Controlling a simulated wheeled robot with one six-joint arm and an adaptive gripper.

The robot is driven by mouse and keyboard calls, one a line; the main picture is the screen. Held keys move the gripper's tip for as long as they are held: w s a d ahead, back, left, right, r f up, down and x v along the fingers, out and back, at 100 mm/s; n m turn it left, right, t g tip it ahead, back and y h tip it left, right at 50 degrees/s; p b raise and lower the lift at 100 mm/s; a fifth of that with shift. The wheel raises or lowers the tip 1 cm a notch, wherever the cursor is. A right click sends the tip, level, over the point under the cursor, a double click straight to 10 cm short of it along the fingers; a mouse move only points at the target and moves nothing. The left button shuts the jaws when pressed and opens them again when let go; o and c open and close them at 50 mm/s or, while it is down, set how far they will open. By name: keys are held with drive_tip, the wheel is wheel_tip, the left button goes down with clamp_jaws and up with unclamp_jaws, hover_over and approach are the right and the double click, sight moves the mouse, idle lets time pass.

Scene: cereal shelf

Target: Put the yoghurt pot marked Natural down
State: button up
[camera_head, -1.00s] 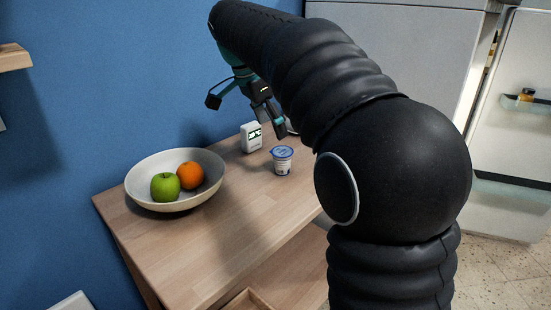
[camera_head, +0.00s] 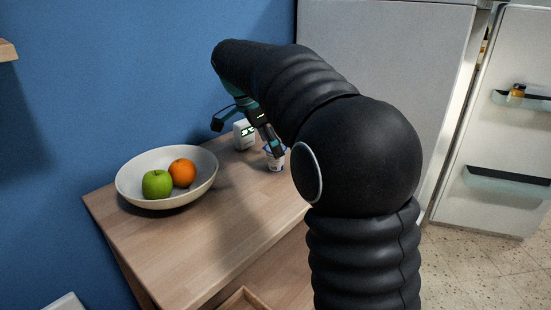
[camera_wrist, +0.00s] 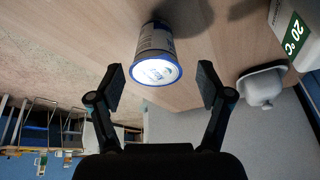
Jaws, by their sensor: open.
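The yoghurt pot (camera_head: 276,164) is white with a blue-rimmed lid and stands upright on the wooden worktop (camera_head: 220,240). Its writing is too small to read. In the wrist view the pot (camera_wrist: 155,40) shows between the two fingers, near their tips, with a gap on each side. My gripper (camera_wrist: 160,80) is open and empty. In the head view my gripper (camera_head: 270,143) is at the pot, and a finger hides part of its top.
A pale bowl (camera_head: 135,190) with a green apple (camera_head: 157,184) and an orange (camera_head: 182,172) stands to the left. A white thermometer box (camera_head: 240,136) stands close behind the pot. A white lidded dish (camera_wrist: 262,88) shows in the wrist view. The worktop's front is clear.

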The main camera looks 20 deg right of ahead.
drive_tip(key=x, duration=0.5)
drive_tip(key=shift+s+d, duration=0.2)
drive_tip(key=c, duration=1.4)
drive_tip(key=shift+r, duration=0.6)
drive_tip(key=r, duration=0.2)
drive_tip(key=d+r, duration=0.1)
drive_tip(key=shift+s+r, duration=0.3)
drive_tip(key=shift+r, duration=0.05)
drive_tip(key=s+d+r, duration=0.2)
drive_tip(key=d, duration=0.1)
drive_tip(key=s+d+r, duration=0.2)
drive_tip(key=d, duration=0.1)
drive_tip(key=s+d+r, duration=0.1)
drive_tip(key=d+r, duration=0.1)
drive_tip(key=shift+s+d+r, duration=0.1)
drive_tip(key=shift+s+d, duration=0.3)
